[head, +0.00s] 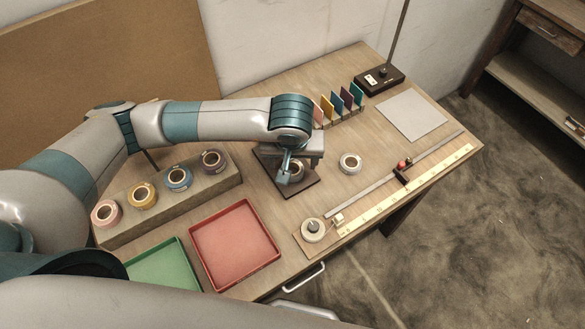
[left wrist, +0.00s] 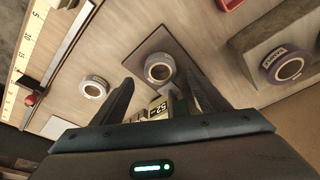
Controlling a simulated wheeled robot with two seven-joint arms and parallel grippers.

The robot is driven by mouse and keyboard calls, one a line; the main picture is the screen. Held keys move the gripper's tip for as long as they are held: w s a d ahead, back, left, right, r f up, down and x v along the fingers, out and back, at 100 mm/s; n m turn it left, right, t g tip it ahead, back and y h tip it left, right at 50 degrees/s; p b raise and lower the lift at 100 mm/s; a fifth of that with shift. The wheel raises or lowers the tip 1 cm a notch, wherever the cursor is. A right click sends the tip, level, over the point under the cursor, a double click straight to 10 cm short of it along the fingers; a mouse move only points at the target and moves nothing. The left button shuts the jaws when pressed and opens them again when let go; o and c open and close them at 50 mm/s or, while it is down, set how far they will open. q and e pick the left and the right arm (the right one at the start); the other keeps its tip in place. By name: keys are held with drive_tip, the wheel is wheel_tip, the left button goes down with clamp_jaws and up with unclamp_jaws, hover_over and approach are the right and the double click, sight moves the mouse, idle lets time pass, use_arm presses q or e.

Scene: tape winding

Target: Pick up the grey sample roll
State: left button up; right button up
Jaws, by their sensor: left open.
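A pale grey roll with a tan core (head: 298,168) sits on a dark square plate (head: 307,188), partly hidden by my left gripper. It shows clearly in the left wrist view (left wrist: 160,68). A second pale grey-white roll (head: 350,163) lies flat on the table to the right of the plate, also in the left wrist view (left wrist: 93,87). I cannot tell for sure which is the sample roll. My left gripper (head: 288,177) is over the plate, open. In the left wrist view its fingers (left wrist: 160,90) are apart with nothing gripped. My right gripper is not in view.
A stand (head: 190,200) holds pink, yellow, blue and purple rolls. A red tray (head: 235,245) and a green tray (head: 160,268) lie in front. A ruler board (head: 390,200) runs along the right. Coloured cards (head: 340,104) stand behind. A grey sheet (head: 411,115) lies at back right.

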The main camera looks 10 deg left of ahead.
sight(292, 167)
use_arm(q)
drive_tip(key=shift+p+x, duration=0.5)
drive_tip(key=shift+x, duration=1.65)
drive_tip(key=c, duration=1.1)
